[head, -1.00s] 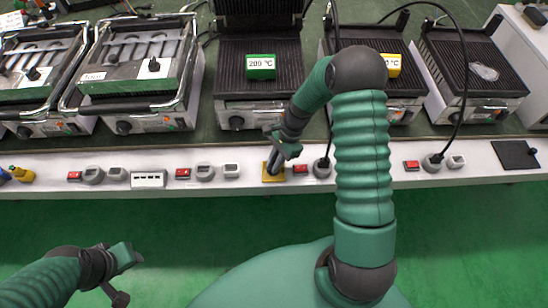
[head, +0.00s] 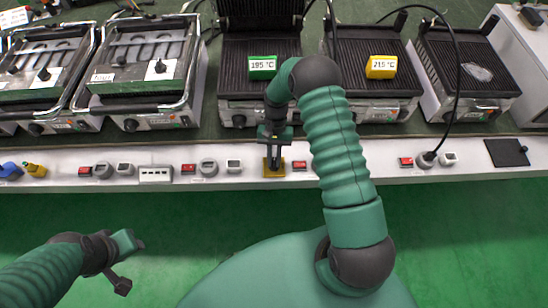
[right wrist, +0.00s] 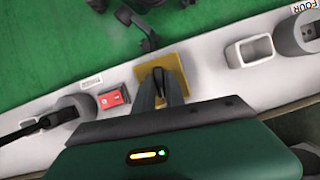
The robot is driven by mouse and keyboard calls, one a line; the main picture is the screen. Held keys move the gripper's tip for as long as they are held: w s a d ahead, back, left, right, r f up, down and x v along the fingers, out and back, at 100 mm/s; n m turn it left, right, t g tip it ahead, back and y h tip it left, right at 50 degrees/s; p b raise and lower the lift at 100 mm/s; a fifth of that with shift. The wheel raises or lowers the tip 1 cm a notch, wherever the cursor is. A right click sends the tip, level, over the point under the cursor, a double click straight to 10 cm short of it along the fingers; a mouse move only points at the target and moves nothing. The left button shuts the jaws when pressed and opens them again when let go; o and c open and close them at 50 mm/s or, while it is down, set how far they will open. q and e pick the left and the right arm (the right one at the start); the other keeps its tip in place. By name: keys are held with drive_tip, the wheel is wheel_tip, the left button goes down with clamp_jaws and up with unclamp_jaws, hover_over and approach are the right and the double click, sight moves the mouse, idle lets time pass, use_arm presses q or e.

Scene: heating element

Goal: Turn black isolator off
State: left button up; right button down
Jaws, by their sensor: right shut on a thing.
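The black isolator is on a yellow square plate (head: 274,170) on the white panel front; its black knob is mostly hidden by my right gripper (head: 274,155). In the right wrist view the yellow plate (right wrist: 178,64) lies behind the fingers (right wrist: 160,82), which point straight at its middle and are closed on the knob. The knob's exact angle cannot be made out. My left gripper (head: 130,264) is open and empty at the lower left, over the green floor, far from the panel.
Red switches (head: 299,166) and grey sockets (head: 208,167) line the white ledge on both sides. Contact grills stand behind it, with a green display (head: 262,67) reading 195 °C and a yellow display (head: 381,67) reading 215 °C. A black cable (head: 458,80) hangs at the right.

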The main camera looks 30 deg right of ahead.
drive_tip(key=shift+w+d+n, duration=0.15)
drive_tip(key=shift+w+n, duration=0.05)
drive_tip(key=shift+n, duration=0.3)
drive_tip(key=shift+h, duration=0.3)
drive_tip(key=c, duration=1.6)
unclamp_jaws()
drive_tip(key=shift+c, duration=0.2)
drive_tip(key=shift+o, duration=1.2)
drive_tip(key=p+v, duration=0.1)
drive_tip(key=v, duration=1.5)
drive_tip(key=shift+w+r+p, duration=0.25)
drive_tip(key=shift+w+p, duration=0.05)
drive_tip(key=shift+w, duration=0.05)
drive_tip(key=shift+d+n, duration=0.1)
drive_tip(key=shift+n, duration=0.2)
